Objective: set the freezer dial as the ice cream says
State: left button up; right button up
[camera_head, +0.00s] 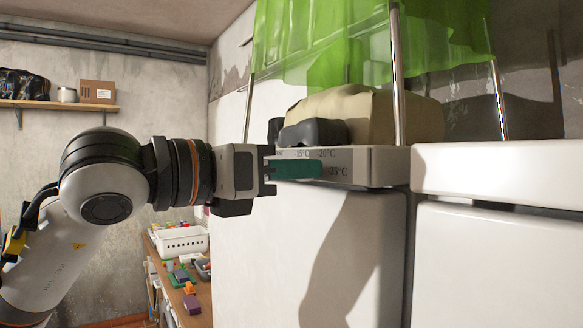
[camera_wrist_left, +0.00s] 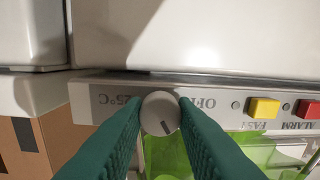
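The freezer (camera_head: 350,250) is white, with a control panel along its top edge marked -15°C, -20°C and -25°C in the head view. The round pale dial (camera_wrist_left: 160,113) shows in the left wrist view, between upside-down 25°C and OFF labels. Its dark mark points toward the bottom of that picture. My left gripper (camera_head: 318,169) is at the panel; its teal fingers hide the dial in the head view. In the wrist view its fingertips (camera_wrist_left: 160,102) flank the dial closely and seem to touch both sides. No ice cream and no right gripper are in view.
A yellow FAST button (camera_wrist_left: 264,108) and red ALARM button (camera_wrist_left: 308,109) sit beside the dial. A tan bundle (camera_head: 365,115) and a dark object (camera_head: 313,132) lie on the freezer under green cloth (camera_head: 320,40). A white appliance (camera_head: 500,260) stands right; a cluttered bench (camera_head: 165,250) left.

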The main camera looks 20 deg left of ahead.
pick_arm(q)
jog(key=shift+c, duration=1)
jog(key=shift+m+b, duration=2.7)
jog(key=shift+m, duration=3.3)
jog(key=o, duration=1)
